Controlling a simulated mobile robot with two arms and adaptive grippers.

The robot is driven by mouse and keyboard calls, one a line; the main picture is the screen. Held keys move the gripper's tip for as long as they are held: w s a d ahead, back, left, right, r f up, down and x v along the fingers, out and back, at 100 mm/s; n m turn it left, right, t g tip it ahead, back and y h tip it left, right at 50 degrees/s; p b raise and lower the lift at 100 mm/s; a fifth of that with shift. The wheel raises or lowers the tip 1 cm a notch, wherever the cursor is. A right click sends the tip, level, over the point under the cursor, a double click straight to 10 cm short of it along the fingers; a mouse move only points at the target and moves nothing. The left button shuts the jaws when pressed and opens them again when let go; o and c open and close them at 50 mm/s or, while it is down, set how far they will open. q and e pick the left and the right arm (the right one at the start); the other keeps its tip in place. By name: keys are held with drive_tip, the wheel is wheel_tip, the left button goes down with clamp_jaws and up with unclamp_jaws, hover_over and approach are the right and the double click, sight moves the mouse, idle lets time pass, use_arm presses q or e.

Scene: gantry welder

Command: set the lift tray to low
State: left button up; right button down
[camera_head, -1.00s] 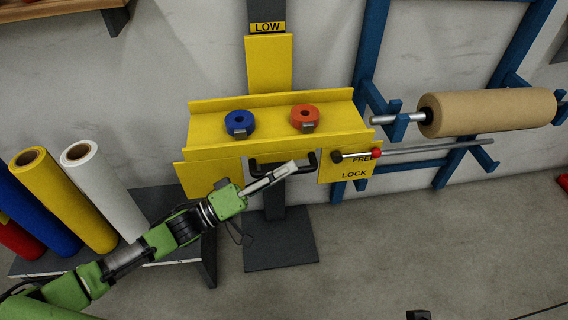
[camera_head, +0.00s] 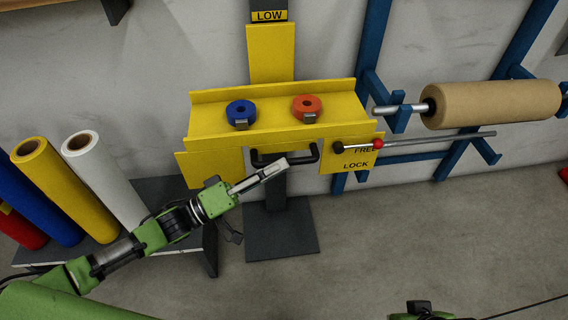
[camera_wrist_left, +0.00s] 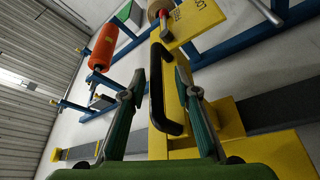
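A LOW label (camera_head: 269,16) is on the post, well above the tray. A black bar handle (camera_head: 309,155) is on the tray's front; it also shows in the wrist view (camera_wrist_left: 157,85). My left gripper (camera_head: 286,163) is just in front of the handle. In the wrist view it is open (camera_wrist_left: 158,88), with the handle seen between its fingers; contact is unclear.
Blue (camera_head: 240,113) and orange (camera_head: 306,106) tape rolls sit on the tray. Coloured rolls (camera_head: 62,185) stand on a low bench at left. A blue rack (camera_head: 372,45) with a brown paper roll (camera_head: 490,104) is at right. The floor in front is clear.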

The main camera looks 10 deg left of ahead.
use_arm(q)
drive_tip(key=v, duration=0.9)
drive_tip(key=shift+f, duration=0.15)
drive_tip(key=shift+s+a, duration=0.1)
drive_tip(key=shift+s, duration=0.05)
